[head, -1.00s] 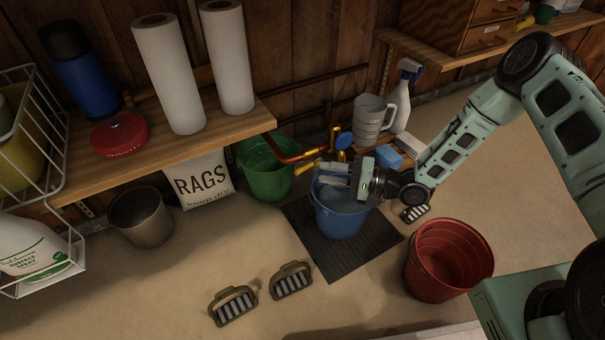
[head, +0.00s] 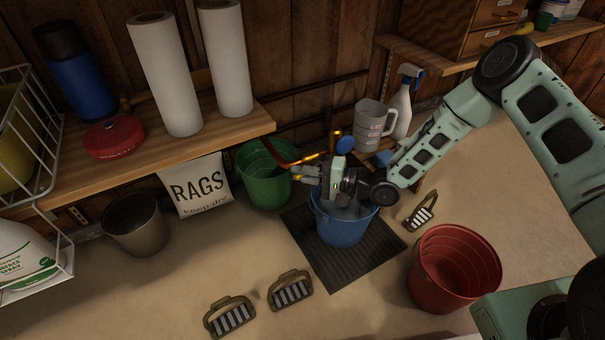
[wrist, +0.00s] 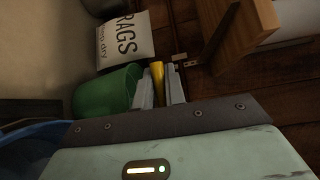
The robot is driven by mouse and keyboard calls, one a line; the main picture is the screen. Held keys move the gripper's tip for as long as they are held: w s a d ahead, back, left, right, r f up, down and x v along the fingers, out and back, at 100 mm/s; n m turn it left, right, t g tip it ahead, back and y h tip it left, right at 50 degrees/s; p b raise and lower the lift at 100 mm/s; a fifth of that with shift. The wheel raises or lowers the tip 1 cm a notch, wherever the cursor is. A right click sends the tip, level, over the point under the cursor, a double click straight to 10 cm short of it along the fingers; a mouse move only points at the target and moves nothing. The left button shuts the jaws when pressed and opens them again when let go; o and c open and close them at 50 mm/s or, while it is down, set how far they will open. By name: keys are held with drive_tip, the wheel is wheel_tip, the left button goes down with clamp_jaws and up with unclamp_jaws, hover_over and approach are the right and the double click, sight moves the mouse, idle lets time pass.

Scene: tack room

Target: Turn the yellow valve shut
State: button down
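The yellow valve handle (head: 304,173) shows at the left of my gripper in the head view, near a copper pipe (head: 290,160). In the wrist view the yellow handle (wrist: 157,73) stands between the two pale fingers. My gripper (wrist: 158,92) has a finger close on each side of it and appears shut on it. In the head view my gripper (head: 316,178) is above the blue bucket (head: 343,228), and the wrist hides part of the bucket's opening. The valve body is mostly hidden.
A green bucket (head: 265,178) stands just left of the valve. A blue knob (head: 345,145) is behind my gripper. A grey jug (head: 371,125) and spray bottle (head: 402,105) stand behind the arm. A red bucket (head: 455,270) and a brush (head: 420,212) are at the right.

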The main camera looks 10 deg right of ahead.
idle(0.3)
drive_tip(key=m+y, duration=0.1)
drive_tip(key=r+m+t+y+b, duration=0.1)
drive_tip(key=shift+d+r+m, duration=0.1)
drive_tip(key=shift+d+m, duration=0.05)
drive_tip(key=shift+m, duration=0.25)
drive_tip(key=shift+w+d+r+m+t+y+b, duration=0.1)
drive_tip(key=shift+r+m+t+y+b, duration=0.25)
drive_tip(key=shift+m, duration=0.3)
drive_tip(key=shift+d+r+m+t+y+b, duration=0.2)
drive_tip(key=shift+m+t+y+b, duration=0.15)
drive_tip(key=shift+m+t, duration=0.2)
drive_tip(key=shift+w+d+r+m+t+y+b, duration=0.1)
drive_tip(key=shift+r+m+t+y+b, duration=0.25)
drive_tip(key=shift+m, duration=0.35)
drive_tip(key=shift+t, duration=0.35)
drive_tip(key=c, duration=1.5)
unclamp_jaws()
drive_tip(key=shift+o, duration=0.2)
drive_tip(key=p+v, duration=0.3)
drive_tip(key=v, duration=0.4)
drive_tip(key=shift+s+d, duration=0.15)
drive_tip(key=shift+d, duration=0.1)
